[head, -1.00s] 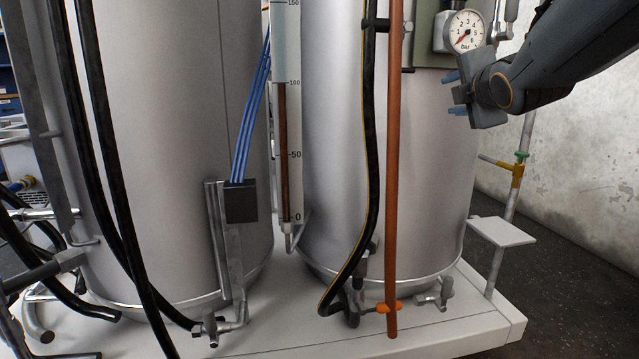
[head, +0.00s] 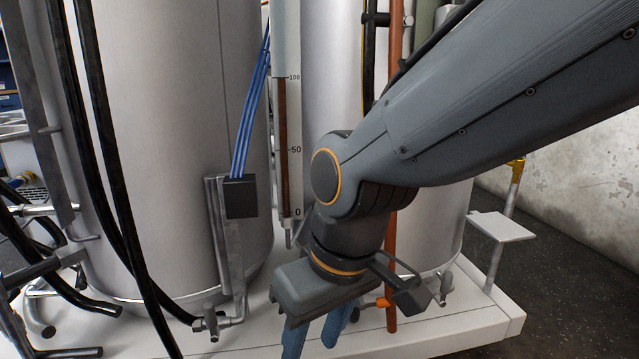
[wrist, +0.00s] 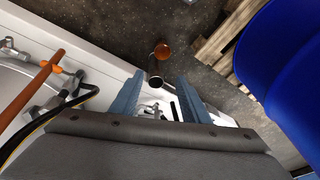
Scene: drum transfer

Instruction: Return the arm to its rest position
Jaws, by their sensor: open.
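My gripper (head: 318,335) points down in front of the right steel drum in the head view, low over the white base. Its blue fingers are apart with nothing between them. In the wrist view my gripper (wrist: 160,95) also shows open, its two fingers reaching over the edge of the white base. My grey arm comes in from the upper right and hides much of the right drum (head: 318,80). The left drum (head: 170,130) stands clear of the arm.
The orange-brown pipe (head: 391,262) with an orange valve handle runs behind my wrist. A white plate (head: 502,227) sticks out at the right. In the wrist view a wooden pallet (wrist: 222,40) and a blue object (wrist: 285,70) are at the right. Dark floor lies beyond the base.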

